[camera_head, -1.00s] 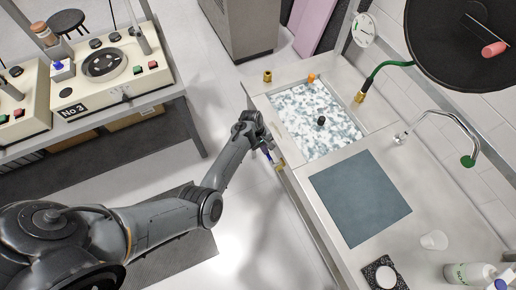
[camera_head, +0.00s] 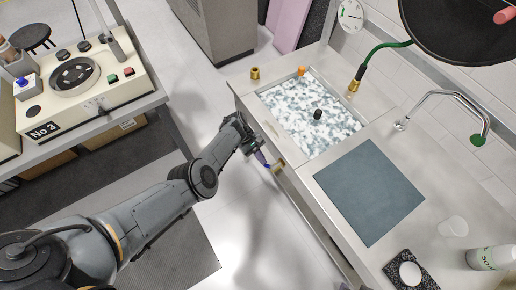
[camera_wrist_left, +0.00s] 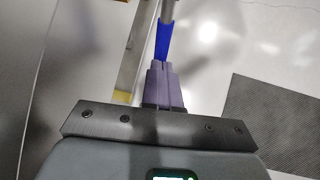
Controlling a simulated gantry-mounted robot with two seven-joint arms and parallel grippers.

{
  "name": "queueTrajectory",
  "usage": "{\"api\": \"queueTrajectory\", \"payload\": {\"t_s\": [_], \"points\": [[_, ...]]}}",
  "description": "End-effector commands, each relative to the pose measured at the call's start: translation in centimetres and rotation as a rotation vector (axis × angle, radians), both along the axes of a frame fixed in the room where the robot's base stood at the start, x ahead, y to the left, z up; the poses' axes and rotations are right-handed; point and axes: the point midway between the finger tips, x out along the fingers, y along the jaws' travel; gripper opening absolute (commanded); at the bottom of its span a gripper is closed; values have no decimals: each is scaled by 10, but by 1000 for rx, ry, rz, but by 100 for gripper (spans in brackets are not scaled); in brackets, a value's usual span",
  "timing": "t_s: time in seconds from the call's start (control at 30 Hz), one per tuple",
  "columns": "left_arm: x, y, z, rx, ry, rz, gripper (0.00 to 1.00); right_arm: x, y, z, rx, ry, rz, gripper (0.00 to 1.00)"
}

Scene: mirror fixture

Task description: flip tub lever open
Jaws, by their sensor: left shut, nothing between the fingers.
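The tub (camera_head: 262,92) is a sink in the steel counter, filled with white and grey-blue foam or pieces, with a black knob standing in it. The lever (camera_wrist_left: 165,40) has a blue sleeve on a metal rod, just beyond my fingertips in the left wrist view. In the head view it is a small blue bit (camera_head: 268,166) beside a brass fitting (camera_head: 279,165) on the counter's front. My left gripper (camera_head: 262,158) is at the lever, its purple fingers (camera_wrist_left: 162,68) shut with nothing between them. Whether they touch the sleeve I cannot tell. My right gripper is not in view.
A blue-grey mat (camera_head: 368,190) lies on the counter right of the tub. A brass fitting (camera_head: 255,73) and an orange piece (camera_head: 301,70) stand at the tub's far edge. A machine bench (camera_head: 85,85) is at left. The floor between is open.

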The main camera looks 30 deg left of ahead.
Motion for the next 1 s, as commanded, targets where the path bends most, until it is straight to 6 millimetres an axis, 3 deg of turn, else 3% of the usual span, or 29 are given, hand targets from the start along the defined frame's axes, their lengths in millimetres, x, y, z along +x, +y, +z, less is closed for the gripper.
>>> {"api": "queueTrajectory", "payload": {"t_s": [0.13,0.23,1.0], "points": [[-1,-5,-20,-63,28,1,0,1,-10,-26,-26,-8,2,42],[-3,-9,-20,-120,55,0,0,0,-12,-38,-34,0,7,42],[-15,-31,-33,-122,58,-1,0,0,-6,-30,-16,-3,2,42]]}}
